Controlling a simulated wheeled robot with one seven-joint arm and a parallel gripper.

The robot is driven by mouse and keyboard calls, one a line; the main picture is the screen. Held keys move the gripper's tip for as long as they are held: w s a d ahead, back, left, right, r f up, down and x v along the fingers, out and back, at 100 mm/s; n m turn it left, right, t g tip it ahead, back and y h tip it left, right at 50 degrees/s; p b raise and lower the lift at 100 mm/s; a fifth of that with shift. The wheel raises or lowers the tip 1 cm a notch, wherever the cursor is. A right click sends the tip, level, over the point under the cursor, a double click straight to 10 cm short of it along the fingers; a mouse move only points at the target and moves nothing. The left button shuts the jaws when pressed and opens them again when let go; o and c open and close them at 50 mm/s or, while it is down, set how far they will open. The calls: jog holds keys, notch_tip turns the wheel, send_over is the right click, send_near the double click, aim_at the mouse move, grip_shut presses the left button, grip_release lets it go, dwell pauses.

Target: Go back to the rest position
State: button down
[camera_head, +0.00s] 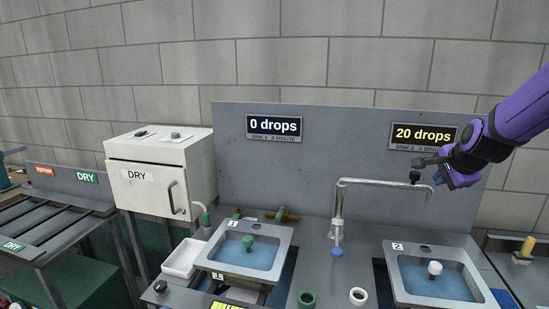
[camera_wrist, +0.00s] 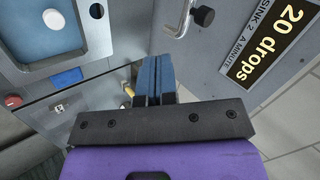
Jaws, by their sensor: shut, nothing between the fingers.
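My gripper (camera_head: 418,162) is at the right in the head view, on the end of my purple arm. It is raised above the right end of the faucet (camera_head: 375,183) and in front of the "20 drops" display (camera_head: 423,134). In the wrist view, the fingers of my gripper (camera_wrist: 162,60) point up the picture, shut together with nothing between them. The faucet's end (camera_wrist: 200,17) shows just beyond the fingertips, apart from them as far as I can tell.
Sink 1 (camera_head: 210,258) holds water and a green plug. Sink 2 (camera_head: 400,285) holds water and a white plug. A "0 drops" display (camera_head: 274,127) hangs on the grey panel. A DRY cabinet (camera_head: 160,170) and a slatted rack (camera_head: 60,225) stand left. Two rings (camera_head: 358,296) lie between the sinks.

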jog(key=s+a+r+n+g, duration=0.1)
jog(key=s+a+n, duration=0.3)
jog(key=s, duration=0.5)
jog(key=s+a+r+n+g, duration=0.1)
jog(key=s+a+r+n, duration=0.3)
jog(key=s+n, duration=0.3)
jog(key=s+a+r+n+g+y, duration=0.1)
jog(key=s+a+r+n, duration=0.2)
jog(key=s, duration=1)
jog(key=a+n, duration=0.3)
jog(key=shift+s+r, duration=0.2)
